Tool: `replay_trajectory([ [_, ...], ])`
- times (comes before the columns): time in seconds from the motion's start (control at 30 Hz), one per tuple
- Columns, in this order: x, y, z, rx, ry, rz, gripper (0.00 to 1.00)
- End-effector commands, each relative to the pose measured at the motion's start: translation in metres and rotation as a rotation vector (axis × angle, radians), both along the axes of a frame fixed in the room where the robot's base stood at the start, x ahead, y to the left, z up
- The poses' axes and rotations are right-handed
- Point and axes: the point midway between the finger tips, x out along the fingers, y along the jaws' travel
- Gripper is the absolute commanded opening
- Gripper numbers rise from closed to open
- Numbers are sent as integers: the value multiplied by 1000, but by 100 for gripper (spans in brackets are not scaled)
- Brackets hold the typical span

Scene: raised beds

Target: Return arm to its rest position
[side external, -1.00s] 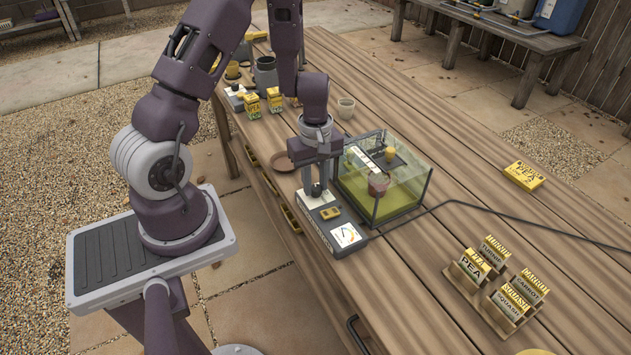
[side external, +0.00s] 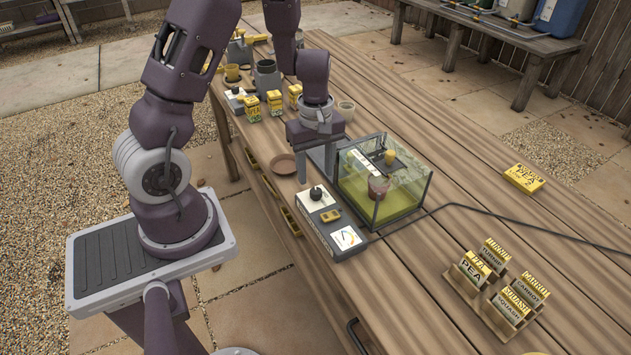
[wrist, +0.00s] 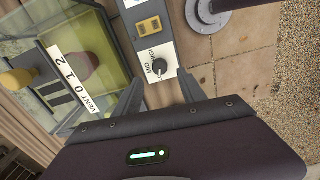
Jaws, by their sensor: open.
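The jaws are open and empty. In the wrist view my gripper (wrist: 162,95) shows its two fingers spread apart, with the knob (wrist: 160,67) visible beyond them on a white plate reading "MID" and "HIGH". The fingers look clear of the knob.
A glass-sided propagator (side external: 385,180) holding pots stands right beside the control box. A brown saucer (side external: 283,164) and seed boxes (side external: 274,103) lie farther back. A seed-packet rack (side external: 497,285) and a yellow packet (side external: 524,178) are at right. A black cable crosses the table.

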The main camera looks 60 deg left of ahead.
Motion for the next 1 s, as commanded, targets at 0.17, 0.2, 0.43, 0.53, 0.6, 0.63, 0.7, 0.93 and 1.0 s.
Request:
replay_trajectory([
  [0.17, 0, 0, 21, 1, -1, 0, 48],
  [0.2, 0, 0, 22, 0, 0, 1, 48],
  [0.43, 0, 0, 22, -1, 0, -1, 48],
  [0.53, 4, -13, 41, -17, -40, -73, 48],
  [0.6, 5, -35, 75, -38, -106, -215, 48],
  [0.63, 3, -47, 94, -43, -141, -299, 48],
  [0.7, -11, -76, 137, -39, -223, -522, 48],
  [0.93, -103, -127, 224, 183, -387, -1210, 48],
  [1.0, -125, -129, 231, 264, -395, -1335, 48],
])
